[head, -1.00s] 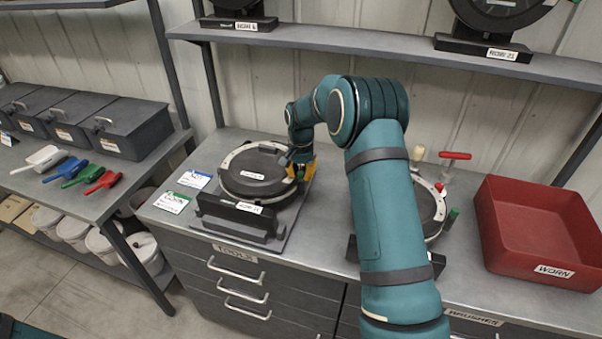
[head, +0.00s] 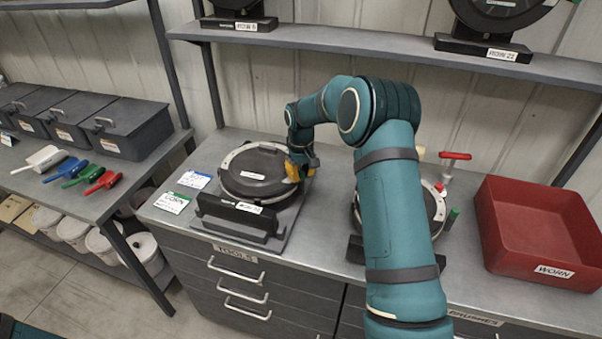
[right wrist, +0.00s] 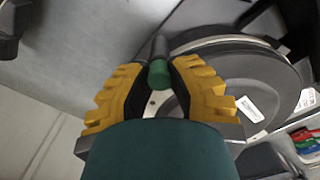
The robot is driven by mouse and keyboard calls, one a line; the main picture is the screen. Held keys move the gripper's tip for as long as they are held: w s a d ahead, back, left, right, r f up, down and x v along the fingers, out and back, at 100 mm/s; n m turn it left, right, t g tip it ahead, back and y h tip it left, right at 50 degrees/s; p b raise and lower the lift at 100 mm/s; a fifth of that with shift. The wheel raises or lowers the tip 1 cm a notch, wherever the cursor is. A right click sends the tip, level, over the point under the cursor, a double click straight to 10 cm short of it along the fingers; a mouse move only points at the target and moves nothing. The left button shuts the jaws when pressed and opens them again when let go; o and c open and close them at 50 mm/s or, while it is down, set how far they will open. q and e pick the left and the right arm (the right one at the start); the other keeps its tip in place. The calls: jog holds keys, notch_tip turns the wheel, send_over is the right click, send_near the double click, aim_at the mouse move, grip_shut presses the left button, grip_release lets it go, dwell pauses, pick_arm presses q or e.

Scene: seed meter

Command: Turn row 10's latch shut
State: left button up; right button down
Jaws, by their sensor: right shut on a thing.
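A round dark seed meter (head: 258,172) with a pale rim and a white label stands on the bench, in a dark holder (head: 238,215); the label is too small to read surely. My right gripper (head: 297,170) is at the right edge of this meter. In the right wrist view, its yellow fingers are shut on the green-tipped latch handle (right wrist: 158,75), beside the meter's rim (right wrist: 235,75). In the head view the fingers hide the latch. My left gripper is not in view.
A second meter (head: 434,212) stands partly behind my right arm, near a red-handled tool (head: 454,156). A red tray (head: 535,225) is at right. Blue and green cards (head: 172,202) lie left of the first meter. A shelf (head: 370,47) with more meters runs above.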

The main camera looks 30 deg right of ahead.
aim_at(301, 173)
jog(key=shift+n, duration=1.2)
jog(key=c, duration=0.8)
grip_release()
jog(key=shift+r, duration=0.1)
notch_tip(301, 173, up, 12)
